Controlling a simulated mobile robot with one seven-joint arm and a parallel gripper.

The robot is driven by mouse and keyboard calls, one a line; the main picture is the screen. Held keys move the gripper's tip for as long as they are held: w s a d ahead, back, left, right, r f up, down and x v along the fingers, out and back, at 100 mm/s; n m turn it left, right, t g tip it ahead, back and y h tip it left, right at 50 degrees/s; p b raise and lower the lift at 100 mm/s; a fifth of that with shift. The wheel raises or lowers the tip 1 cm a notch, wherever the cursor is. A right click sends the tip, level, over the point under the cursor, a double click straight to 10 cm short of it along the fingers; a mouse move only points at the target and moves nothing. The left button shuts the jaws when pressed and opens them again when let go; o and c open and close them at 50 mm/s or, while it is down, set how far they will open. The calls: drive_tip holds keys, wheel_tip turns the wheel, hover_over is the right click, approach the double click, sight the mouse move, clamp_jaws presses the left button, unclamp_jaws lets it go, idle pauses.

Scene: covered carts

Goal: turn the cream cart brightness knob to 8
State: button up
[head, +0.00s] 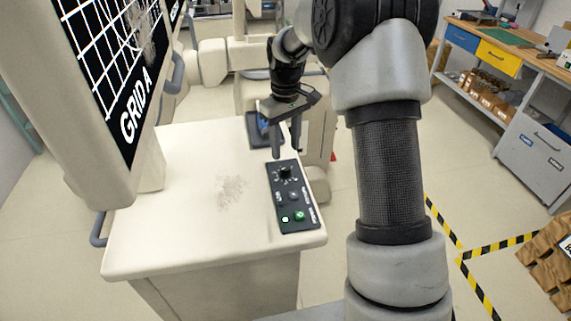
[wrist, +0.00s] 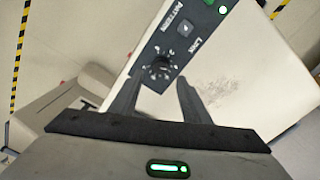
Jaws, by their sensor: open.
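The cream cart (head: 185,170) stands in front of me, with a black control panel (head: 302,222) along its right edge. A round black knob (head: 284,172) with a ring of light marks sits at the panel's far end; it also shows in the wrist view (wrist: 160,71). Its setting and its label are too small to read. My gripper (head: 286,150) is open and empty, pointing down above the knob. In the wrist view its fingertips (wrist: 160,82) lie on either side of the knob in the picture, with no contact to be seen.
Below the knob on the panel are a small dark switch (head: 293,195) and a lit green button (head: 299,216). A large screen marked GRID A (head: 120,75) rises at the left of the cart. A workbench (head: 500,60) stands at the right. The cart top's middle is clear apart from a grey smudge.

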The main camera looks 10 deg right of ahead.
sight(285, 168)
wheel_tip(285, 168, down, 8)
drive_tip(key=shift+r, duration=0.25)
drive_tip(key=c, duration=1)
drive_tip(key=shift+c, duration=0.2)
